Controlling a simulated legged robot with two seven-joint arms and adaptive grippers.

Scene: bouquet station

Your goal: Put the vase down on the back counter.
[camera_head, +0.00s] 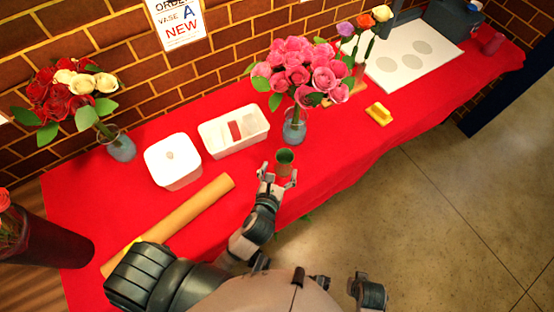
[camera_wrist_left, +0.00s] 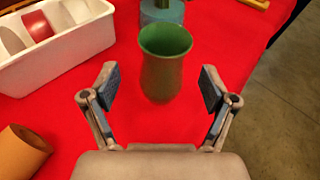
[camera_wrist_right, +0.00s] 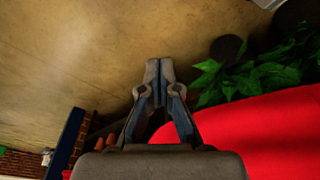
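A small empty green vase (camera_head: 284,160) stands upright on the red-covered counter (camera_head: 330,165). My left gripper (camera_head: 277,178) is open just in front of it. In the left wrist view the green vase (camera_wrist_left: 165,75) stands beyond and between the spread fingertips (camera_wrist_left: 160,88), with no contact visible. My right gripper (camera_wrist_right: 160,68) is shut and empty over the floor beside the counter's edge. Its arm end shows low in the head view. A glass vase (camera_head: 294,128) with pink roses stands behind the green vase.
A white lidded box (camera_head: 172,161), a white divided tray (camera_head: 233,131) and a brown paper roll (camera_head: 180,217) lie to the left. A yellow object (camera_head: 378,113) and white board (camera_head: 412,55) are to the right. Bare red cloth surrounds the green vase's right side.

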